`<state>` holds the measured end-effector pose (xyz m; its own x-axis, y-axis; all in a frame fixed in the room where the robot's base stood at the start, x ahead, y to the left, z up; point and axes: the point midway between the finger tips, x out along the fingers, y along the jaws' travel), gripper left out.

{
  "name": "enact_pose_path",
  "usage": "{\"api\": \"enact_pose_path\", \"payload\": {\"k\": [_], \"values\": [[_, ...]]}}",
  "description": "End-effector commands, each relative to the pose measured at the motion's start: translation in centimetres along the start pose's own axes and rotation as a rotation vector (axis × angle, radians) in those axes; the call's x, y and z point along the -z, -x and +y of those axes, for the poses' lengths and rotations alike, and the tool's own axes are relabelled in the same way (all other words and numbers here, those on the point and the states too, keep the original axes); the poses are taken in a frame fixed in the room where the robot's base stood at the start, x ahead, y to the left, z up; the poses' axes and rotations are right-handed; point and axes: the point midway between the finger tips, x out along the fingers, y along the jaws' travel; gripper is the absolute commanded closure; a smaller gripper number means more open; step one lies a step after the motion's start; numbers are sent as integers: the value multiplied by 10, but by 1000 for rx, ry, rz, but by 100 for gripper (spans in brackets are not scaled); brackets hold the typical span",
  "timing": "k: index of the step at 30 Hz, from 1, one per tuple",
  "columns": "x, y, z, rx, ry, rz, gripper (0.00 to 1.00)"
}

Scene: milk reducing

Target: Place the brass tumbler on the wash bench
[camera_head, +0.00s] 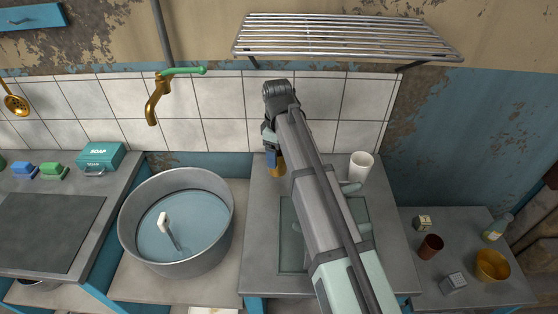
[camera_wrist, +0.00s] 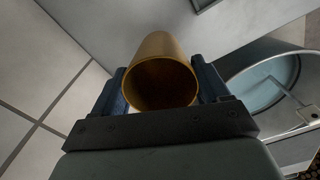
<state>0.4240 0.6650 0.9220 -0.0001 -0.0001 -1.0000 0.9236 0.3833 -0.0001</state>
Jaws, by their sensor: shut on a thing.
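The brass tumbler (camera_wrist: 158,48) is between the two blue fingers of my gripper (camera_wrist: 160,90) in the wrist view, its open mouth facing the camera. In the head view my gripper (camera_head: 271,157) is over the back left part of the grey middle bench (camera_head: 262,232), near the tiled wall. Only a slice of the tumbler (camera_head: 279,170) shows there, behind my gripper and arm. I cannot tell whether its base touches the bench top. Which surface is called the wash bench is not marked.
A metal basin of water (camera_head: 133,232) with a brush or ladle stands left of the middle bench. A white cup (camera_head: 361,167) is right of my arm. A wire rack (camera_head: 345,37) hangs above. A low right bench (camera_head: 418,279) holds several small items.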

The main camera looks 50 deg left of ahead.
Motion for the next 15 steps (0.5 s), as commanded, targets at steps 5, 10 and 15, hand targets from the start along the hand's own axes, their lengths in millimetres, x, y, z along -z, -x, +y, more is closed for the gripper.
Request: {"api": "enact_pose_path", "payload": {"k": [5,10,15], "values": [[0,-19,0,1,0,-1,57],[0,-35,0,0,-1,0,57],[0,-35,0,0,-1,0,57]]}}
